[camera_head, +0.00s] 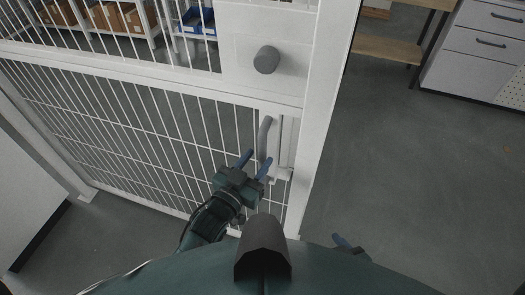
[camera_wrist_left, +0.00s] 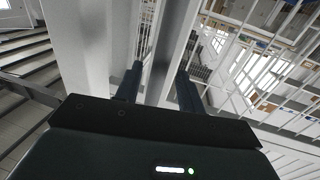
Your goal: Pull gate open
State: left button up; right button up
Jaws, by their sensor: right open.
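The gate (camera_head: 135,115) is a white frame with thin vertical bars and cross bars, standing across the left half of the head view. A grey vertical handle (camera_head: 265,135) is on its right part, below a round dark knob (camera_head: 266,59). My left gripper (camera_head: 257,160) is at the handle's lower end, its blue fingers apart on either side of it. In the left wrist view a pale upright bar (camera_wrist_left: 170,50) shows between the two open fingers; contact cannot be told.
A white post (camera_head: 322,100) stands right of the handle. Open grey floor (camera_head: 400,170) lies to its right. A drawer cabinet (camera_head: 480,50) and a wooden-shelved bench (camera_head: 388,50) stand at the upper right. Shelves with boxes and a blue bin (camera_head: 197,22) are behind the gate.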

aim_at(260, 157)
pick_arm(q)
jog(key=shift+x, duration=1.7)
grip_shut()
